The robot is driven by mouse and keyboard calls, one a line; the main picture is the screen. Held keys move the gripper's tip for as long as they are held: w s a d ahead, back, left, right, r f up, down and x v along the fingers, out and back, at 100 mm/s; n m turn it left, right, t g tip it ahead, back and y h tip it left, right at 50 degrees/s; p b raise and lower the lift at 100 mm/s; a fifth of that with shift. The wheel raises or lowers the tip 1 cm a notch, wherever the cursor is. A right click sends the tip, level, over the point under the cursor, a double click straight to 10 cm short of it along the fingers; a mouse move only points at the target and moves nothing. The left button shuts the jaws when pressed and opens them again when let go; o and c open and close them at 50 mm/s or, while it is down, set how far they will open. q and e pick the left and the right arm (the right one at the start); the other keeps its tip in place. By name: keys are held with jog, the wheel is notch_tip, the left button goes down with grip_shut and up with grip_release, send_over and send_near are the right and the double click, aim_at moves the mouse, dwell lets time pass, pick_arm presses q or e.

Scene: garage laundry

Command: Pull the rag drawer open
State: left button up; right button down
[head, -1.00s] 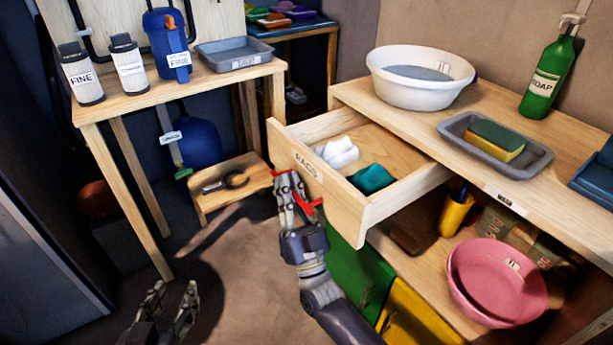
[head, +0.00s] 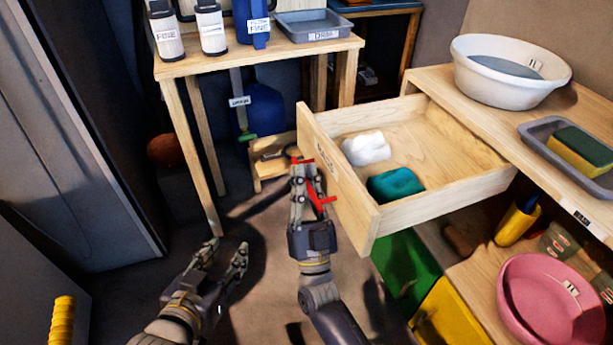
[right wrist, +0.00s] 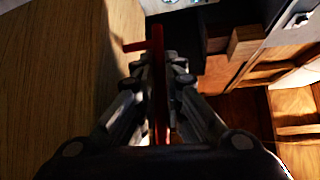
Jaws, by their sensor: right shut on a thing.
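The rag drawer (head: 445,212) stands well out from the wooden bench, with its labelled front facing left. A white cloth (head: 366,148) and a teal cloth (head: 396,185) lie inside it. Its red handle (head: 328,200) is on the front. My right gripper (head: 303,180) is at the handle and shut on it. In the right wrist view the red handle (right wrist: 158,75) runs between the fingers, beside the wooden drawer front. My left gripper (head: 226,262) is open and empty, low over the floor to the left of the right arm.
A white basin (head: 510,70) and a grey tray with a sponge (head: 575,150) stand on the bench (head: 432,80). A pink bowl (head: 550,300) sits on the lower shelf. A small wooden stool (head: 268,165) stands behind the drawer front.

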jog(key=c, duration=2)
grip_release()
jog(key=shift+f, duration=0.1)
jog(key=shift+o, duration=0.2)
jog(key=v, duration=1.2)
jog(key=shift+s, duration=0.1)
